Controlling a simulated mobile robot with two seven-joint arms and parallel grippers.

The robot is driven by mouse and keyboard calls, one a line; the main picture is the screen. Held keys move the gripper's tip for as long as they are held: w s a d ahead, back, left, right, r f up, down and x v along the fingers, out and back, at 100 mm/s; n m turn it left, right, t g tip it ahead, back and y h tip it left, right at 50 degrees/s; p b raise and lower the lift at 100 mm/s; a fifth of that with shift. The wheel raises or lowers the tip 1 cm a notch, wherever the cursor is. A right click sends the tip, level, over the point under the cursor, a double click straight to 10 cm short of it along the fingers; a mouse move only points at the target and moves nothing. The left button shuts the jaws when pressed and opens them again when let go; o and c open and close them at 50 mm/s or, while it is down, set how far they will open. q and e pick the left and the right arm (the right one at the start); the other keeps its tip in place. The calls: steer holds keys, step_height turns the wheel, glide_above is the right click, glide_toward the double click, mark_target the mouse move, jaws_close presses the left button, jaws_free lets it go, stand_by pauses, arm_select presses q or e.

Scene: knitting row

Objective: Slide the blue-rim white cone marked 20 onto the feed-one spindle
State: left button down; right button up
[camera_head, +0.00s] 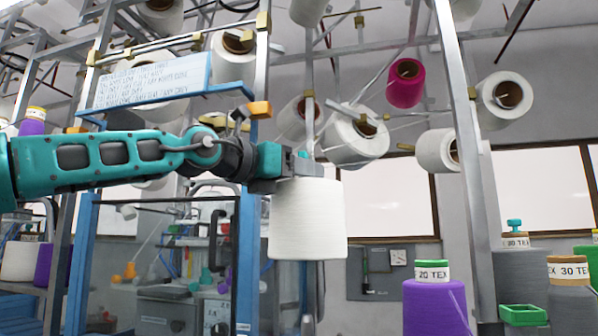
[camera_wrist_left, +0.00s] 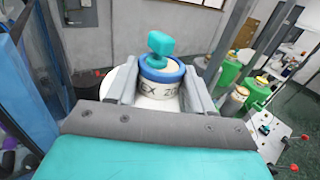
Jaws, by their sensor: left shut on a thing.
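The white cone (camera_head: 307,222) hangs upright in the air, wide end down, in the middle of the head view. In the left wrist view its top (camera_wrist_left: 160,84) has a blue rim and a label reading "EX 20", partly hidden, with a teal knob (camera_wrist_left: 160,44) above. My left gripper (camera_head: 298,166) is shut on the cone's top, with one finger on each side in the left wrist view. Several spindles and mounted cones show on the frame above; I cannot tell which is the feed-one spindle. My right gripper is not in view.
A purple cone (camera_head: 434,308) marked 20 TEX, grey cones (camera_head: 572,308) and a green tray (camera_head: 523,315) stand at lower right. A metal post (camera_head: 464,150) rises right of the held cone. A blue-framed sign (camera_head: 150,82) is above my left arm. White and magenta (camera_head: 405,92) cones hang overhead.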

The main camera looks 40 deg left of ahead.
arm_select(q)
steer(key=shift+f+b, duration=0.45)
steer(key=shift+f, duration=0.15)
steer(key=shift+f+b, duration=0.45)
steer(key=shift+f, duration=0.1)
steer(key=shift+f+b, duration=1.1)
steer(key=shift+f, duration=0.3)
steer(key=shift+f+b, duration=0.85)
steer(key=shift+f, duration=0.2)
steer(key=shift+f+b, duration=0.55)
steer(key=shift+f, duration=0.05)
step_height(320, 180, down, 5)
steer(key=b, duration=0.5)
steer(key=shift+f, duration=0.2)
steer(key=shift+f+b, duration=0.9)
steer(key=shift+b, duration=0.05)
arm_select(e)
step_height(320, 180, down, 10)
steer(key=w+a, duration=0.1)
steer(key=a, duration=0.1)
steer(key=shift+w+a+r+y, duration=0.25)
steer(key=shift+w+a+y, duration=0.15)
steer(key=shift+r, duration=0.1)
